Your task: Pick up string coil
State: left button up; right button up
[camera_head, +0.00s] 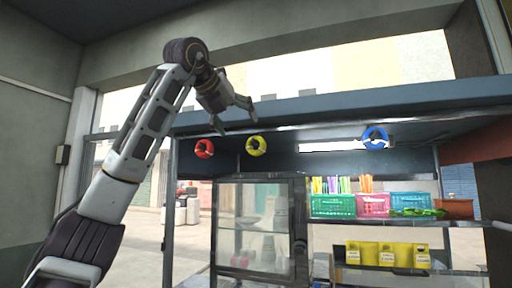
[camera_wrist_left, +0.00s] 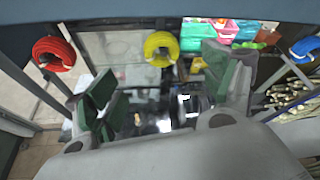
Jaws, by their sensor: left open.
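Three string coils hang in a row under the edge of the stall's canopy. The red coil (camera_head: 204,149) is at the left, the yellow coil (camera_head: 256,146) is beside it, and the blue coil (camera_head: 375,139) is farther right. My left gripper (camera_head: 235,115) is raised in front of the canopy edge, above the red and yellow coils, open and empty. In the left wrist view the red coil (camera_wrist_left: 53,54) is at upper left, the yellow coil (camera_wrist_left: 161,48) lies ahead between the open fingers (camera_wrist_left: 160,85), and the blue coil (camera_wrist_left: 306,48) is at the right edge. My right gripper is out of view.
The dark canopy edge (camera_head: 330,107) runs across just behind my gripper. Below are a glass cabinet (camera_head: 255,225), shelves with a green basket (camera_head: 332,206) and a pink basket (camera_head: 373,205), and yellow packets (camera_head: 387,254). Open space lies left of the cabinet.

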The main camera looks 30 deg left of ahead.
aim_at(251, 138)
pick_arm(q)
jog(key=p+x, duration=0.1)
jog(key=x, duration=0.7)
jog(key=shift+p+x, duration=0.3)
jog(key=shift+x, duration=0.55)
jog(key=shift+p+x, duration=0.45)
jog(key=shift+x, duration=1.35)
jog(key=c, duration=1.1)
jog(key=shift+o, duration=0.2)
jog(key=shift+r, duration=0.2)
